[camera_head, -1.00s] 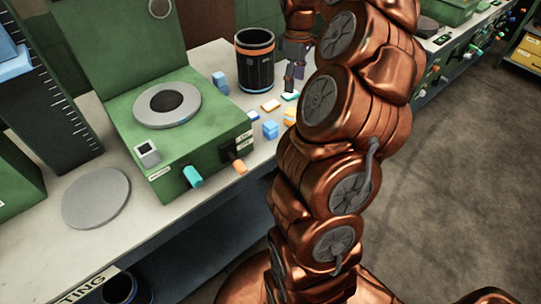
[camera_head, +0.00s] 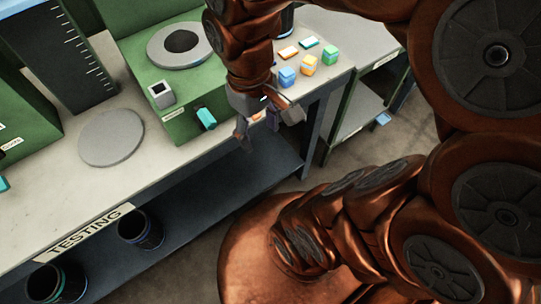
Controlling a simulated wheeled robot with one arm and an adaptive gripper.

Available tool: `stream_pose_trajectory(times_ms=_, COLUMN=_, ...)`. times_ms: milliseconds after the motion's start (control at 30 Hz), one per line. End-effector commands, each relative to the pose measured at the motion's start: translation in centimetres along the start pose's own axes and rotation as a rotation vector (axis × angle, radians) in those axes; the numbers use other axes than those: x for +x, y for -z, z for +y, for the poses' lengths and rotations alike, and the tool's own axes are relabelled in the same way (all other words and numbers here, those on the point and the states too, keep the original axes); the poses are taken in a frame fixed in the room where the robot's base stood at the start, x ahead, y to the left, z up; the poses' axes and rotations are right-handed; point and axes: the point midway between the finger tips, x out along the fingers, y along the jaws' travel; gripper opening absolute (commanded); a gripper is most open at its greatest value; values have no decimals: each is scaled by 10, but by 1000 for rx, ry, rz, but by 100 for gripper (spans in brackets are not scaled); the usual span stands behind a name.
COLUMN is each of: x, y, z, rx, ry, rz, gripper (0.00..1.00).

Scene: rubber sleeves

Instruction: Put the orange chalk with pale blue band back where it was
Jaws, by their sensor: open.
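A small orange block with a pale blue face (camera_head: 308,66), which looks like the orange chalk with pale blue band, stands on the bench right of the green machine. It is too small to make out the band for sure. My gripper (camera_head: 258,133) is open and points down at the machine's front right corner, left of and nearer than the block. A bit of orange shows between its fingers, likely the machine's orange knob, mostly hidden. Whether the fingers touch it I cannot tell.
A blue block (camera_head: 287,76), a green block (camera_head: 329,55), a flat orange piece (camera_head: 289,53) and a flat teal piece (camera_head: 308,43) lie nearby. A cyan knob (camera_head: 206,118) sticks out of the green machine (camera_head: 180,126). A grey disc (camera_head: 111,138) lies on the bench.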

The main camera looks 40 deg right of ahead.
Motion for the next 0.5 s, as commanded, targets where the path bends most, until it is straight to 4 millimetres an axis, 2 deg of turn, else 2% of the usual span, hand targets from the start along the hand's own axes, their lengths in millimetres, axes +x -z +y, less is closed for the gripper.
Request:
stream_pose_trajectory(times_ms=33, x=7, y=-14, z=-6, rx=27, ry=-3, rz=-10, gripper=62)
stream_pose_trajectory(times_ms=200, x=24, y=-42, z=-18, rx=114, ry=-2, rz=-29, gripper=62)
stream_pose_trajectory(times_ms=300, x=28, y=-48, z=-21, rx=137, ry=-2, rz=-33, gripper=62)
stream_pose_trajectory(times_ms=500, x=29, y=-50, z=-22, rx=145, ry=-1, rz=-34, gripper=62)
